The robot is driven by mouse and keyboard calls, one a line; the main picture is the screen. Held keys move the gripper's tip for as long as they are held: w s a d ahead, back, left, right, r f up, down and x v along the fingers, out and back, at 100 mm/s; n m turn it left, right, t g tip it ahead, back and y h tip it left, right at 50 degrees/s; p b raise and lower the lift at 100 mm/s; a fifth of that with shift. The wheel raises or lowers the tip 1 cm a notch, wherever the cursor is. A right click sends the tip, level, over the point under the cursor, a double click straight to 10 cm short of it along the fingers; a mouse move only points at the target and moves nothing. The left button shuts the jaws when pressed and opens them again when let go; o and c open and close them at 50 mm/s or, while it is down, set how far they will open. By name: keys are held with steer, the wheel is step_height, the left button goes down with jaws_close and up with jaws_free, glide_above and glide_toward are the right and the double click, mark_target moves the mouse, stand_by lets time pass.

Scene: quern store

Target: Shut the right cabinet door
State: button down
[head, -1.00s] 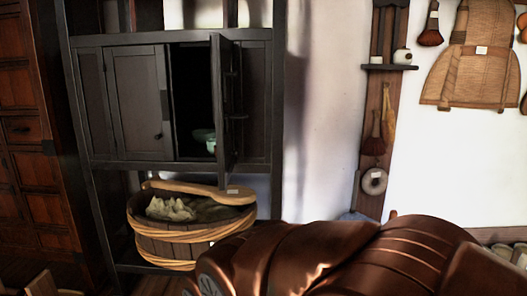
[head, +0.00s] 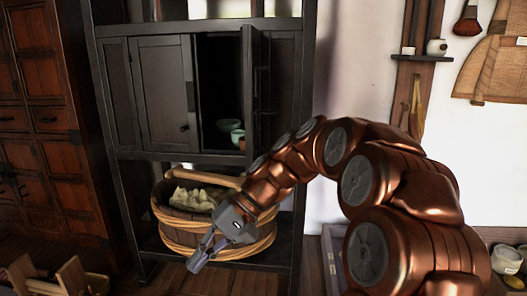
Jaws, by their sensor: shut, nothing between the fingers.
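The dark wooden cabinet (head: 115,92) stands at the back, left of centre. Its right door (head: 250,85) stands open, swung outward and seen nearly edge-on. Its left door (head: 165,93) is closed. Green-white bowls (head: 230,126) sit in the dark opening. My gripper (head: 199,262) is shut and empty. It is low in front of the cabinet, pointing down and left, below the right door and apart from it. My arm crosses in front of the lower right of the cabinet and hides part of it near the door's bottom corner.
A wooden tub (head: 170,215) with pale cloth sits on the lower shelf, behind my gripper. A brown chest (head: 40,130) stands at the left. A small wooden stand (head: 60,280) is on the floor at lower left. The white wall at right holds hanging tools.

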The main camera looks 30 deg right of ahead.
steer(key=w+d+r+m+t+y, duration=0.25)
steer(key=w+d+r, duration=0.4)
steer(key=d, duration=0.35)
steer(key=m+t+p, duration=0.2)
steer(key=t, duration=0.7)
glide_toward(254, 154)
steer(key=v, duration=0.7)
steer(key=shift+n+g+y, duration=0.25)
steer(key=shift+n+y, duration=0.1)
steer(key=shift+y, duration=0.2)
steer(key=shift+b+x, duration=2.4)
steer(key=shift+b, duration=2.25)
steer(key=shift+w+a+f, duration=0.15)
steer(key=shift+x, duration=4.45)
